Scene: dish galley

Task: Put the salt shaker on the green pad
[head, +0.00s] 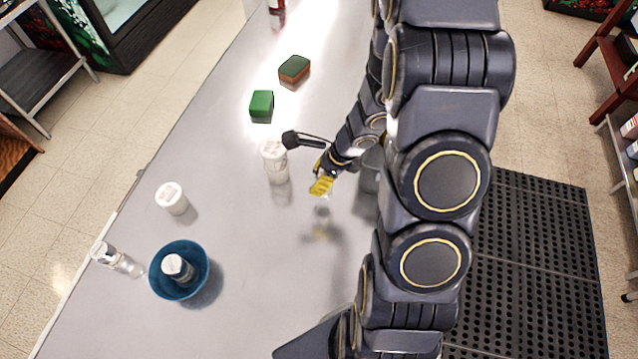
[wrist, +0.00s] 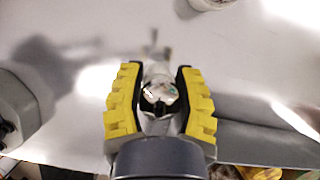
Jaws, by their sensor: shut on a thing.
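My gripper (head: 322,187) has yellow fingers and hangs over the middle of the counter. In the wrist view my gripper (wrist: 159,75) is shut on a small shaker (wrist: 160,96) with a shiny metallic top. The fingers hide its sides. In the head view a clear part of this shaker (head: 322,212) shows below the fingers, with a shadow on the counter below it. I cannot read a label on it. A green block (head: 261,107) lies up and left of my gripper. A brown block with a green top (head: 294,69) lies beyond it. No other green pad shows.
A white container (head: 275,162) stands close left of my gripper. The counter (head: 235,205) between is clear.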

